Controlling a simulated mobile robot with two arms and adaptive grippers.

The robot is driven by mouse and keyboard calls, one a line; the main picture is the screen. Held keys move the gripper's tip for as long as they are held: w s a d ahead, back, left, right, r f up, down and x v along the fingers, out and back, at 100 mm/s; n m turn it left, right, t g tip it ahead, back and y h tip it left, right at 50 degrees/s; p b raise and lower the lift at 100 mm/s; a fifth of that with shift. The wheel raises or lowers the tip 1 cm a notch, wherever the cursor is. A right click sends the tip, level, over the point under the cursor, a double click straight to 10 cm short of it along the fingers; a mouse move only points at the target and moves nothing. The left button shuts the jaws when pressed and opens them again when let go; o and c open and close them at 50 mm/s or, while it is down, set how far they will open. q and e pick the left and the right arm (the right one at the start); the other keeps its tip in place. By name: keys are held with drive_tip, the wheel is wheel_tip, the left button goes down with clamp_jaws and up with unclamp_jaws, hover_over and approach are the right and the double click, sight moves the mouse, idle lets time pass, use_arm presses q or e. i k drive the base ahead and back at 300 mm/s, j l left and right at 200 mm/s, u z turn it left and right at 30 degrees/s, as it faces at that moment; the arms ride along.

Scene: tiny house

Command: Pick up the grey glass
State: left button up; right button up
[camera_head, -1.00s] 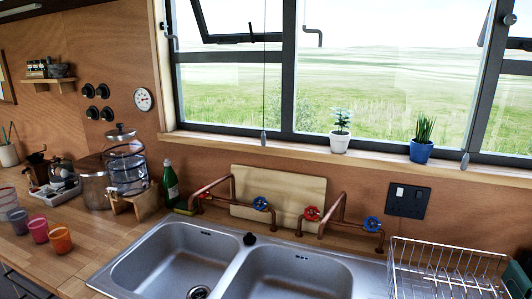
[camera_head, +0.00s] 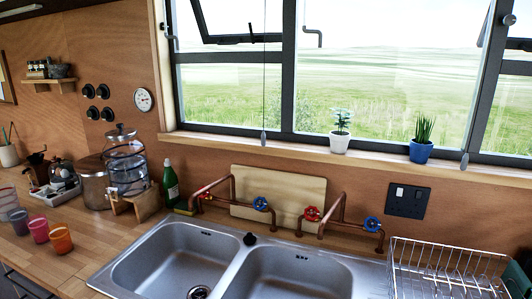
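A grey glass (camera_head: 18,221) stands upright on the wooden counter (camera_head: 100,240) at the left. It is the dark greyish cup in a small cluster of coloured cups. A pink-red glass (camera_head: 38,229) and an orange glass (camera_head: 60,238) stand to its right and nearer. A paler pinkish glass (camera_head: 8,198) stands behind it at the left edge, partly cut off. Neither of my grippers shows in the head view.
A double steel sink (camera_head: 239,262) fills the middle front. A wire dish rack (camera_head: 440,268) stands at the right. A glass dispenser (camera_head: 126,165) on a wooden stand, a metal canister (camera_head: 94,185) and a green bottle (camera_head: 170,182) stand behind the cups. Counter right of the cups is clear.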

sight(18, 217)
drive_tip(key=u, duration=1.55)
